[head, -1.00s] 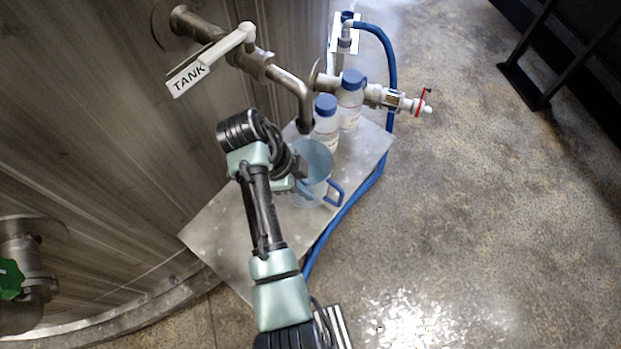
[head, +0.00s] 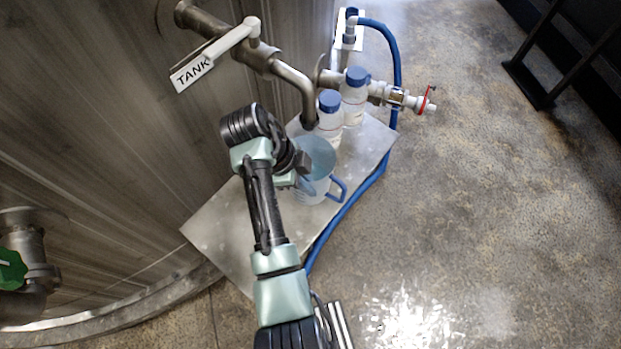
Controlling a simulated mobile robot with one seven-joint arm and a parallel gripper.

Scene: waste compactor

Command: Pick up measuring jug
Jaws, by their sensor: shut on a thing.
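The measuring jug (head: 318,168) is a clear, bluish container with a blue handle on its right side. It is upright over the metal table (head: 215,232), below the bent pipe spout. I cannot tell whether its base touches the table. My gripper (head: 303,172) is at the jug's left side and is shut on it. My wrist hides part of the jug's left side, and the fingertips are hard to make out.
Two blue-capped bottles (head: 329,118) (head: 354,95) stand behind the jug. A bent metal pipe (head: 298,82) with a TANK sign (head: 192,75) hangs close above. A valve (head: 397,97) and a blue hose (head: 352,208) run along the right edge. The table's front left is bare.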

